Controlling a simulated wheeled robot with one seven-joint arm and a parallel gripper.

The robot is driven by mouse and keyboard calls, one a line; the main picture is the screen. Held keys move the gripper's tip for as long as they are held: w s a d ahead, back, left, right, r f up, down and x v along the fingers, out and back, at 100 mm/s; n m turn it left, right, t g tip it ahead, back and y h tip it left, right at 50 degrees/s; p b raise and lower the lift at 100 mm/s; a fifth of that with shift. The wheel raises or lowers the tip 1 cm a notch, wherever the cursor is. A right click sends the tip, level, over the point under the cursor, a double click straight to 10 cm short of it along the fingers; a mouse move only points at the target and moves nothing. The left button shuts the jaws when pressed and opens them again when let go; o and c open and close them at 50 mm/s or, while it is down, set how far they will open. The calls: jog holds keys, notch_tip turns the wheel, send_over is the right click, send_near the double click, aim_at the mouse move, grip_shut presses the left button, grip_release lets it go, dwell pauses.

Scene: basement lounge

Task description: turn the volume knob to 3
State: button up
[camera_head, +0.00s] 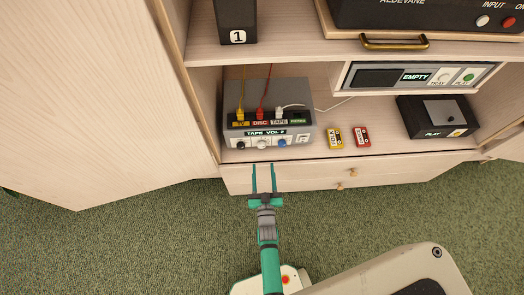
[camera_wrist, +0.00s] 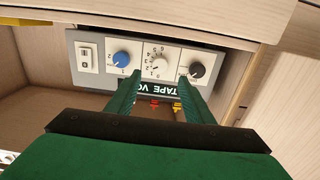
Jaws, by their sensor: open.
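A grey amplifier box (camera_head: 266,100) stands on the cabinet's lower shelf; its display (camera_head: 266,133) reads "TAPE VOL 2". Its front has a black knob (camera_head: 240,145), a white knob (camera_head: 262,144), a blue knob (camera_head: 282,142) and a rocker switch (camera_head: 302,139). The wrist view shows this front upside down: the white knob (camera_wrist: 159,66) has a numbered dial, between the blue knob (camera_wrist: 121,58) and the black knob (camera_wrist: 196,70). Which is the volume knob is too small to read. My gripper (camera_head: 264,166) is open and empty before the box; in the wrist view its fingertips (camera_wrist: 160,77) frame the white knob, apparently without touching.
Yellow, red and white plugs (camera_head: 260,113) sit on top of the box. A drawer (camera_head: 310,174) is below. An open door (camera_head: 90,100) stands at left.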

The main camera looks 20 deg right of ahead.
aim_at(262, 147)
jog(key=x, duration=0.9)
jog(key=c, duration=1)
